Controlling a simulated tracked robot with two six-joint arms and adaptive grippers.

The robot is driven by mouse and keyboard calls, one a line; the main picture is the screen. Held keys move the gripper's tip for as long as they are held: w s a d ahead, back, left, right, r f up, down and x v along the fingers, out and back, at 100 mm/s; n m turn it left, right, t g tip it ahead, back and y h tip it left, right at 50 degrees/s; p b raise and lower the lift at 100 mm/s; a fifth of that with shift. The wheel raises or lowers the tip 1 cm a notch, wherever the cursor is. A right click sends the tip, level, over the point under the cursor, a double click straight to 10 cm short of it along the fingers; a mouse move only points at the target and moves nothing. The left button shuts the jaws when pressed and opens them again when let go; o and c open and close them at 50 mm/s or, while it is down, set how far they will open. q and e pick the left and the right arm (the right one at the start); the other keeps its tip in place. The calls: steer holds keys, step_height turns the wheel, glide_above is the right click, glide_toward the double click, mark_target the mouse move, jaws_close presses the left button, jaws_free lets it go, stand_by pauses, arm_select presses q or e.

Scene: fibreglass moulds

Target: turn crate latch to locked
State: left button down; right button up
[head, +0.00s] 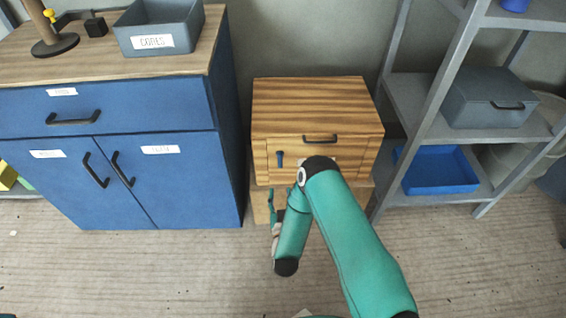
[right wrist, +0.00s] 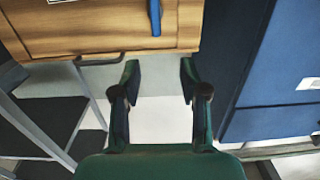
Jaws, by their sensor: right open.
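The wooden crate (head: 312,100) stands against the wall in the middle of the head view, with a dark bar handle on its front. Its blue latch (head: 280,160) sits at the left of the front panel, its lever upright. The latch also shows at the top of the right wrist view (right wrist: 155,17). My right gripper (head: 273,203) is below and slightly left of the latch in the head view. Its two fingers (right wrist: 160,76) are apart with nothing between them, and they do not touch the latch. My right arm covers the crate's lower right front. My left gripper is out of view.
A blue cabinet (head: 190,190) with a grey bin (head: 158,36) on top stands close to the crate's left. A grey shelf rack (head: 405,100) stands to its right, holding a lidded grey box (head: 487,100) and a blue tray (head: 437,172). The floor in front is clear.

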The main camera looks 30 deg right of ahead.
mark_target(280, 158)
steer(key=shift+h, duration=0.3)
steer(key=x, duration=0.5)
steer(key=b+x, duration=0.1)
steer(key=x, duration=1)
steer(key=shift+w+d+r+b, duration=0.25)
steer(key=shift+d+r+b, duration=0.15)
